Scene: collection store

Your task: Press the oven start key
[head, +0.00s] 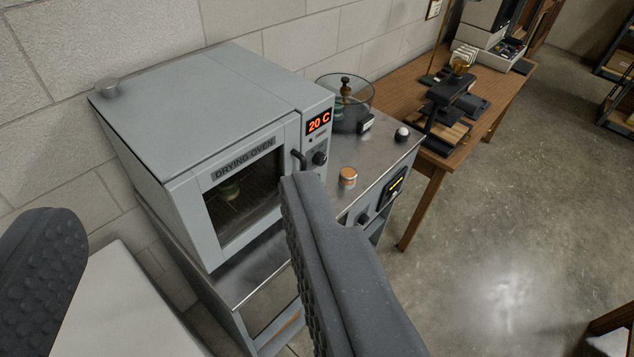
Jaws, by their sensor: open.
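The grey drying oven (230,90) stands against the block wall, left of centre. Its door is shut, and an object shows dimly through the dark window (255,195). The red display (319,122) at the upper right of its front reads 20 C. Small controls show below the display, with a dark round knob (320,158) beneath them. I cannot tell for certain which one is the start key. My gripper (178,198) is open and empty, its fingers wide apart in front of the oven. The right finger's tip is just below the door handle in the picture and hides the panel's lower part.
A metal bench (372,150) beside the oven holds a glass vessel (345,95), a small copper-coloured jar (348,177) and a white-topped knob (402,134). A wooden table (415,95) with equipment stands behind. A pale surface (120,310) is at lower left. The concrete floor (510,200) at right is clear.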

